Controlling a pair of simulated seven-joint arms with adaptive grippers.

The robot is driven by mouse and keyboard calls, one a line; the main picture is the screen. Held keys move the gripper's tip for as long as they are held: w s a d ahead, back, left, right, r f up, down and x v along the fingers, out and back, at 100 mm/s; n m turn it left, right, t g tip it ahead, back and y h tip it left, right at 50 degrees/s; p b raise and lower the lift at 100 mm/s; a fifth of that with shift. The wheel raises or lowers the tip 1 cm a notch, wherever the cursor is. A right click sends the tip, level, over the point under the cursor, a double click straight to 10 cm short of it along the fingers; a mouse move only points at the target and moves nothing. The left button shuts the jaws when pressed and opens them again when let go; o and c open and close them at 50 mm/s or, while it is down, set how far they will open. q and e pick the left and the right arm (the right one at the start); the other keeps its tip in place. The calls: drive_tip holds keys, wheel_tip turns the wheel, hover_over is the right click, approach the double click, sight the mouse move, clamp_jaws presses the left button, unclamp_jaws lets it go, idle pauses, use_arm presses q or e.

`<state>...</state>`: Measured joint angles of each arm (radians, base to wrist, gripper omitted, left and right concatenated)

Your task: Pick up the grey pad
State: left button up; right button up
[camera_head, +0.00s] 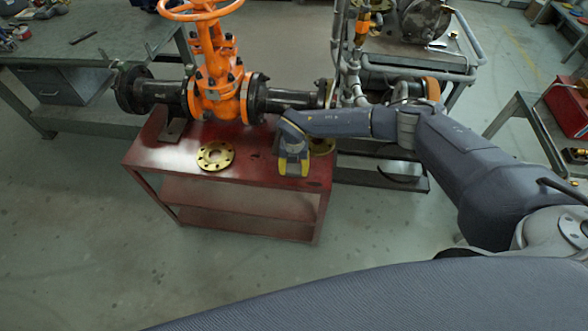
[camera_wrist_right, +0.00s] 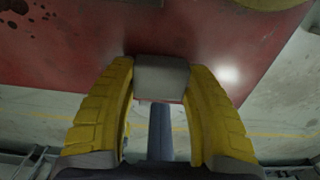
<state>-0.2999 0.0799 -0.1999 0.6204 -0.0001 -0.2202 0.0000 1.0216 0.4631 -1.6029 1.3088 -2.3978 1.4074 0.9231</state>
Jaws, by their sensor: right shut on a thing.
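My right gripper (camera_head: 293,168) is over the front right part of the red table top, pointing down. In the right wrist view its yellow ribbed fingers (camera_wrist_right: 161,92) are closed in from both sides on the grey pad (camera_wrist_right: 162,74), a small block with a smooth face. The pad lies between the fingertips, close to the red table's edge in that picture. I cannot tell whether it touches the table. In the head view the pad cannot be made out. My left gripper is not in view.
The red table (camera_head: 250,168) carries an orange gate valve (camera_head: 215,85) on a dark pipe. A brass flange (camera_head: 215,156) lies left of my right gripper. The table's front middle is clear.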

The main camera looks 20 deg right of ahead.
sight(294, 168)
wheel_tip(294, 168, up, 20)
idle(0.6)
drive_tip(key=shift+f, duration=0.1)
drive_tip(key=o, duration=0.5)
drive_tip(key=c, duration=0.4)
